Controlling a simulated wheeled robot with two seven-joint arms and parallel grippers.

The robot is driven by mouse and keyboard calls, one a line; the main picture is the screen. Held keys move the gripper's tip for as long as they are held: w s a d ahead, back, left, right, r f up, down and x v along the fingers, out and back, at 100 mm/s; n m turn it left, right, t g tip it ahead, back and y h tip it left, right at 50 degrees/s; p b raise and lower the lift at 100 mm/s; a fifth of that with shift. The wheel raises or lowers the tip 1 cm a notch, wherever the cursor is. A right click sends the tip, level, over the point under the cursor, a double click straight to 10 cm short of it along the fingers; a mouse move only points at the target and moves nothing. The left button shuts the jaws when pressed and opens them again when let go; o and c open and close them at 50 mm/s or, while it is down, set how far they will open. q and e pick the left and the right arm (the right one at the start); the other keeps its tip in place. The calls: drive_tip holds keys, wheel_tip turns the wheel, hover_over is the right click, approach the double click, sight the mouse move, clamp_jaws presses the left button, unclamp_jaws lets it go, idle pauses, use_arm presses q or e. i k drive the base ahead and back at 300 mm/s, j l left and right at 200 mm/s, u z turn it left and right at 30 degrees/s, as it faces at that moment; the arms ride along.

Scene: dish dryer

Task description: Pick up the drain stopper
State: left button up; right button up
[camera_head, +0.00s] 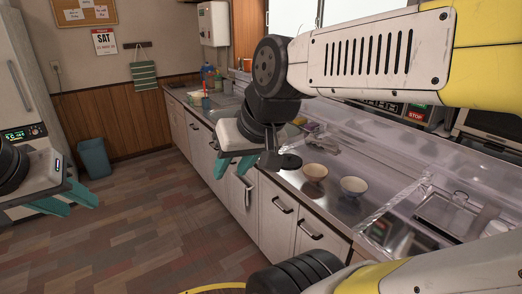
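My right gripper (234,168) hangs in front of the counter's front edge, its teal fingers apart and nothing seen between them. A dark round disc (281,161) with a short upright part shows just right of it, at the counter edge. I cannot tell whether this is the drain stopper or part of my arm. No other stopper is clearly visible; the arm and gripper hide part of the counter and sink area. My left gripper (72,200) is at the far left over the floor, fingers apart and empty.
Two pale bowls (315,172) (354,186) stand on the dark counter (338,208). Clear panels and a rack area are at the right. Cups (205,103) stand at the counter's far end. A blue bin (95,158) is by the wall.

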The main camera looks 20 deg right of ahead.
sight(289, 161)
drive_tip(key=i+z, duration=0.3)
drive_tip(key=i+j+z, duration=0.25)
drive_tip(key=i, duration=0.25)
drive_tip(key=i+l+z, duration=0.25)
drive_tip(key=i+z, duration=0.25)
drive_tip(key=i+l+z, duration=0.1)
drive_tip(key=i+z, duration=0.35)
drive_tip(key=k, duration=0.1)
